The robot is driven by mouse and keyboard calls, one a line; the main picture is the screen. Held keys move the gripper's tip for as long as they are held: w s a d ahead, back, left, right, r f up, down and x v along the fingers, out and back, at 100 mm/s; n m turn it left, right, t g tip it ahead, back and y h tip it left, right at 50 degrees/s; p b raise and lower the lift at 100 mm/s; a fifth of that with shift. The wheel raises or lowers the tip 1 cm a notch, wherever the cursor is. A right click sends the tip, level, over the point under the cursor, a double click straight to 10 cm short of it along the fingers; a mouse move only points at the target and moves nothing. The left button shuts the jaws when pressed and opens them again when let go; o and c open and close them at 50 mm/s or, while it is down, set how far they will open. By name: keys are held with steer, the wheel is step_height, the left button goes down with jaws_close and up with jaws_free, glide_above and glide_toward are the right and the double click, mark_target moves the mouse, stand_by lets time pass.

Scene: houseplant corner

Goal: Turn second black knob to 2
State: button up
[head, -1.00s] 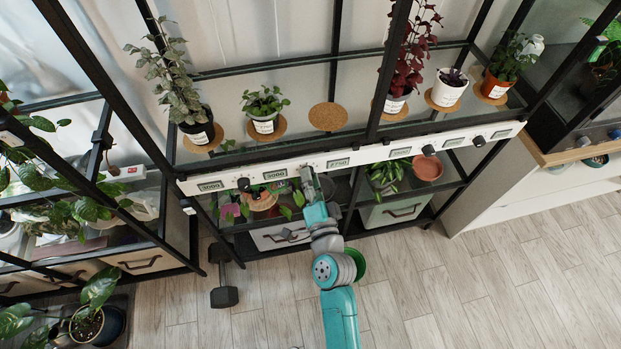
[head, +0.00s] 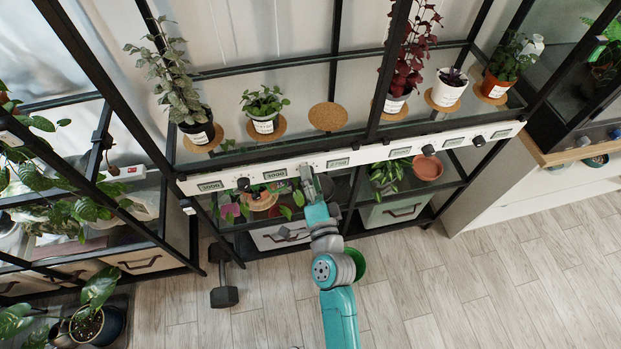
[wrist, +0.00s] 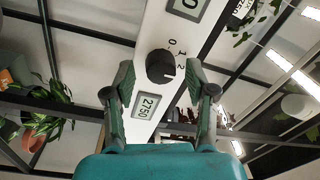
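A white rail (head: 225,177) with black knobs and small displays runs along the front of the plant shelf. The first black knob (head: 243,184) is at the left. The second knob is hidden behind my gripper (head: 306,176) in the head view. In the wrist view, a black knob (wrist: 160,66) sits between my gripper's fingers (wrist: 159,76), which are spread with gaps on both sides. Marks 0, 1 and 2 (wrist: 177,54) are printed beside it. A pale mark shows on the knob's right side; its exact setting is unclear. A display reading 2750 (wrist: 146,105) lies beside it.
Two further black knobs (head: 428,150) are along the rail to the right. Potted plants (head: 264,108) stand on cork mats on the glass shelf above. Plants and drawers (head: 280,236) are below the rail. A black dumbbell (head: 224,296) lies on open wooden floor.

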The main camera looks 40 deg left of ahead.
steer(key=v, duration=1.2)
stand_by(0.6)
